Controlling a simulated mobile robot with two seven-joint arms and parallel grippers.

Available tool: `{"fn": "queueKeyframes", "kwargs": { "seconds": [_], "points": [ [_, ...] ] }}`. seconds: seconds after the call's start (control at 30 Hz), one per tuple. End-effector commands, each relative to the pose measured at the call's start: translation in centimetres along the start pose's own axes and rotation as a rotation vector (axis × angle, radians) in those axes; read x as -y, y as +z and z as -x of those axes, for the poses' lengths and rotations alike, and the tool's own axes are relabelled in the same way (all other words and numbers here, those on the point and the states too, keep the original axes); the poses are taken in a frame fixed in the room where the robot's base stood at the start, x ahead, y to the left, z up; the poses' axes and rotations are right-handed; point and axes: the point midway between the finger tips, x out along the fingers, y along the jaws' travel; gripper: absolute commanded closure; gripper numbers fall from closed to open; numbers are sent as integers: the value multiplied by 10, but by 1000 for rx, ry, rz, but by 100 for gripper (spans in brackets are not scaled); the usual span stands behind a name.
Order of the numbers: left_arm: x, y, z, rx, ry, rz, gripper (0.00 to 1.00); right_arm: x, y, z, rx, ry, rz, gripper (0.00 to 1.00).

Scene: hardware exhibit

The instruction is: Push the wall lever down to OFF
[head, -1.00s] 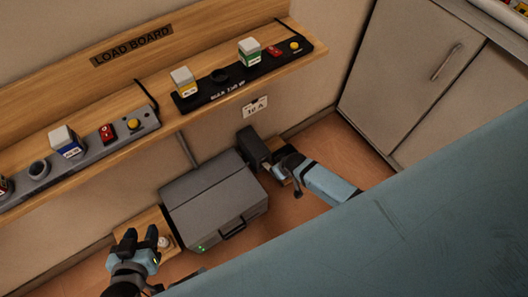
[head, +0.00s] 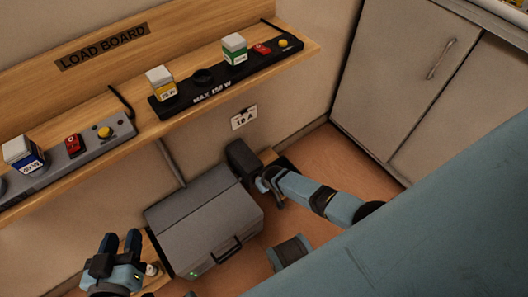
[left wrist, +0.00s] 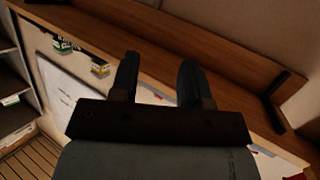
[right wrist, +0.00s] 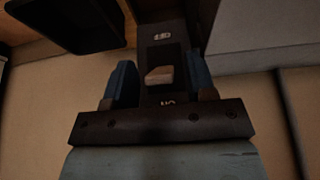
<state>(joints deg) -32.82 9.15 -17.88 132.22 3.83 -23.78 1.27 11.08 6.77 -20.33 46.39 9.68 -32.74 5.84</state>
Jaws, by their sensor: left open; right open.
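In the right wrist view a dark plate (right wrist: 160,115) carries upside-down lettering, OFF at the picture's top and ON at its bottom. A pale lever knob (right wrist: 158,76) stands between the words. My right gripper (right wrist: 158,84) is open, its fingers on either side of the plate and knob; contact cannot be told. In the head view my right gripper (head: 264,182) is beside a dark box (head: 243,158) low on the wall, and the knob is hidden. My left gripper (head: 122,243) is open and empty, at the lower left of the head view.
A grey case (head: 205,225) with a handle and green lights stands between my grippers. Above is a wooden shelf (head: 145,130) with power strips and small blocks. Cabinets (head: 400,80) stand right.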

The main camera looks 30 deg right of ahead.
Motion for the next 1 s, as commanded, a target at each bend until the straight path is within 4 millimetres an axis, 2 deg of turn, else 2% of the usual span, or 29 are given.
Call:
{"fn": "queueKeyframes", "kwargs": {
  "seconds": [0.1,0.4,0.6,0.63,1.0],
  "points": [
    [-3,-6,-2,-33,10,3,57,0,0,-6,0,0,0,49],
    [-4,-9,-2,-42,13,5,57,0,0,-6,-1,0,1,49],
    [-4,-9,-2,-42,13,4,57,0,0,-6,0,0,1,95],
    [-4,-9,-2,-42,13,4,57,0,0,-6,-1,0,1,100],
    [-6,-9,-4,-79,25,17,57,-2,-5,-14,-36,0,1,100]
  ]
}}
